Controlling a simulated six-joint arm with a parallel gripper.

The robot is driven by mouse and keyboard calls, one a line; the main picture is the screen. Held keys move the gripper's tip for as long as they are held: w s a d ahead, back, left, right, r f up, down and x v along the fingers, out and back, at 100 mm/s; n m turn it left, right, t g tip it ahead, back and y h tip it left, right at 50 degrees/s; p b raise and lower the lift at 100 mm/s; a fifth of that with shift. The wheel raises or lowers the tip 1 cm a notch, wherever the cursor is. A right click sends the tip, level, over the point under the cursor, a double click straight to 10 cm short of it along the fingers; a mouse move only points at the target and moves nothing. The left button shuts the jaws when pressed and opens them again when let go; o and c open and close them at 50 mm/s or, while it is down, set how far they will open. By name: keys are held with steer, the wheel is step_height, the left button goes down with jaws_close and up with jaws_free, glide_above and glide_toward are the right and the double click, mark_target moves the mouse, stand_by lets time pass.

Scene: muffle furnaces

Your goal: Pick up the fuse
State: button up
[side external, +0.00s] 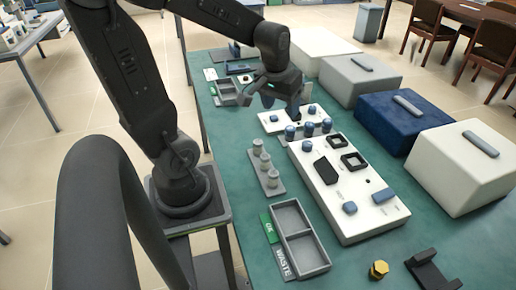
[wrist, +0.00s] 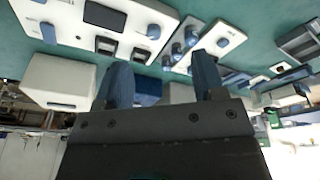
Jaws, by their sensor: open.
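Three pale cylinders, which look like fuses, stand upright in a grey strip rack (side external: 277,188) on the green bench in the side external view; the middle one (side external: 265,161) shows clearly. Three blue-capped cylinders (side external: 308,129) stand at the far end of the large white panel (side external: 330,205). I cannot tell for sure which is the fuse. My gripper (side external: 281,103) is above the small white panel (side external: 284,122), beyond both rows, and partly hides it. In the wrist view its two blue fingers (wrist: 162,72) are apart, with nothing visible between them.
A two-compartment grey tray (side external: 301,248) marked OK and WASTE lies at the near left. A brass nut-like piece (side external: 379,270) and a black bracket (side external: 432,270) lie at the near right. White, grey and blue furnace boxes (side external: 402,120) line the right side.

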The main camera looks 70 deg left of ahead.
mark_target(258, 142)
steer(key=s+a+f+n+g+h, duration=0.1)
steer(key=s+a+f+n+g, duration=0.1)
steer(key=a+f+n, duration=0.55)
steer(key=a+f, duration=0.1)
steer(key=f, duration=0.1)
steer(key=a+f+m, duration=0.1)
steer(key=f, duration=0.2)
steer(key=a+f+m, duration=0.1)
steer(key=f, duration=0.2)
steer(key=shift+s+a+f, duration=0.1)
steer(key=shift+a+f, duration=0.15)
steer(key=shift+a, duration=0.05)
steer(key=shift+s+d+f, duration=0.1)
steer(key=shift+d+f, duration=0.1)
steer(key=shift+f, duration=1.3)
steer(key=shift+d+f, duration=0.2)
steer(key=shift+f, duration=1.25)
steer(key=c, duration=1)
